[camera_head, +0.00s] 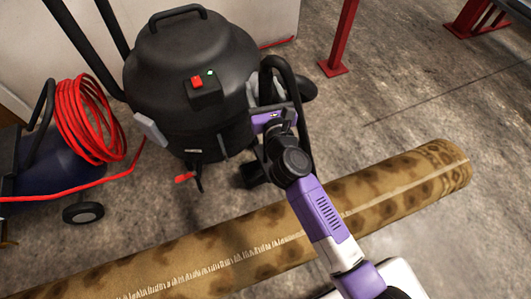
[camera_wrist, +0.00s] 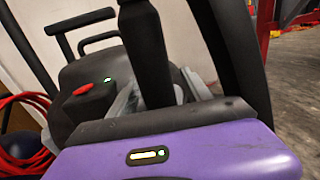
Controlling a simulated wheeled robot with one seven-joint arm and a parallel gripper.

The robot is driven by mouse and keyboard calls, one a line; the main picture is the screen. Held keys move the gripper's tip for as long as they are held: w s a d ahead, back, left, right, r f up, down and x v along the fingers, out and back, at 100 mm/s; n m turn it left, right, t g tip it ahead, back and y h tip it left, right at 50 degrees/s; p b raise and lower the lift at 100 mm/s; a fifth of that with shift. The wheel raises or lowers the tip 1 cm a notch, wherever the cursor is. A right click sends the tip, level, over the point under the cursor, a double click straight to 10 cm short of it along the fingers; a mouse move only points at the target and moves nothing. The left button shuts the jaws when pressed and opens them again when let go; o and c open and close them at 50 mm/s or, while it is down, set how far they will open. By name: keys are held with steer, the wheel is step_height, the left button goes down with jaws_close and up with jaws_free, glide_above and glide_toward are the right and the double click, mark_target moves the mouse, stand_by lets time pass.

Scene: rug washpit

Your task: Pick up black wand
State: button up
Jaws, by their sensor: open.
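The black wand (camera_wrist: 148,55) rises upright in the wrist view, in front of the black vacuum body. Its lower end is hidden behind the dark edge of my purple gripper housing. My gripper (camera_wrist: 160,90) is open, with its grey fingers seen to the left and right of the wand's lower part. I cannot tell whether either finger touches it. In the head view my gripper (camera_head: 267,90) is at the right side of the black vacuum (camera_head: 190,60), largely hidden by my wrist. A black curved tube (camera_head: 301,95) arches beside it there.
A long rolled brown rug (camera_head: 400,180) lies across the floor under my arm. A blue compressor with a coiled red hose (camera_head: 88,120) stands at the left. A red post (camera_head: 341,40) stands behind on the right. The floor at right is mostly clear.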

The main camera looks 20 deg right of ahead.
jaws_close()
steer(key=shift+r, duration=0.1)
stand_by(1.2)
